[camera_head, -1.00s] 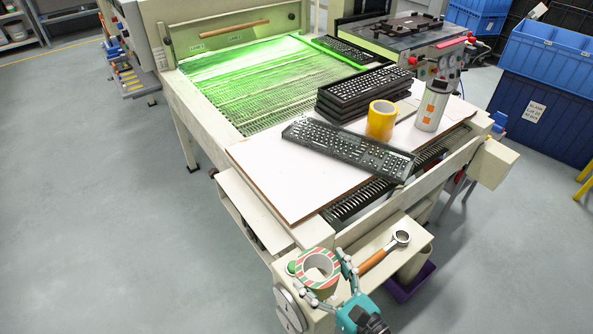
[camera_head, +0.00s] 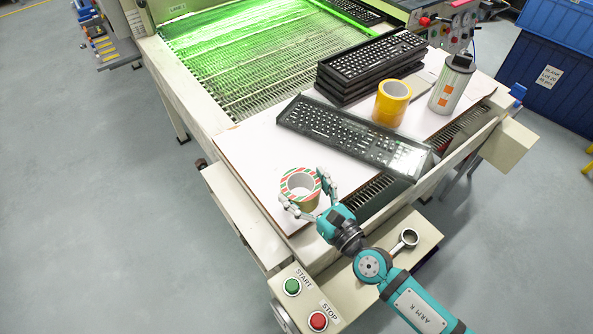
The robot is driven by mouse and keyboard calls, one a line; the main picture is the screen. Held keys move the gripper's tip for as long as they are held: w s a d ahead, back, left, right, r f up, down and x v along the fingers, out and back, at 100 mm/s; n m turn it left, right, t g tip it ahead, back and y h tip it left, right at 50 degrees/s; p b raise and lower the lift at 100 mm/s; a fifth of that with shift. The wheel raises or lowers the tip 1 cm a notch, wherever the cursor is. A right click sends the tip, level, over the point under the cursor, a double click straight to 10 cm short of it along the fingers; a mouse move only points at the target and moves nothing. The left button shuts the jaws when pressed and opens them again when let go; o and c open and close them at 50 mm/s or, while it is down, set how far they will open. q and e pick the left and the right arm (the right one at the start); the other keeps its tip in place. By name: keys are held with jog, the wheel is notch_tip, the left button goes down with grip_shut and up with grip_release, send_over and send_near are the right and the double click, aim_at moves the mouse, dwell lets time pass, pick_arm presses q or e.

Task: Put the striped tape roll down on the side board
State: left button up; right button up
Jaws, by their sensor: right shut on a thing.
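The striped tape roll (camera_head: 300,182), with a red, green and white patterned rim, is between the fingers of my right gripper (camera_head: 309,193). The fingers are shut on its sides, one on the left and one on the right. The roll is over the near part of the white side board (camera_head: 252,153), with its open ring facing up. I cannot tell whether its underside touches the board. My left gripper is not in view.
A loose keyboard (camera_head: 352,136) lies just beyond the roll. Behind it are a stack of keyboards (camera_head: 368,62), a yellow tape roll (camera_head: 391,103) and a silver can (camera_head: 452,84). The board's left part is clear. A control box with a green button (camera_head: 292,287) and a red button (camera_head: 318,321) stands in front.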

aim_at(297, 175)
jog(key=w, duration=0.2)
jog(key=w+a, duration=0.1)
jog(key=w, duration=0.2)
jog(key=w+f, duration=0.1)
jog(key=w, duration=0.1)
jog(key=shift+w+a+b, duration=0.2)
jog(key=shift+a+b, duration=0.1)
notch_tip(297, 175, down, 2)
jog(key=shift+f+b, duration=0.2)
jog(key=shift+b, duration=0.45)
jog(key=shift+f, duration=0.45)
jog(key=shift+f+b, duration=0.15)
jog(key=shift+b, duration=0.15)
jog(key=o, duration=1.1)
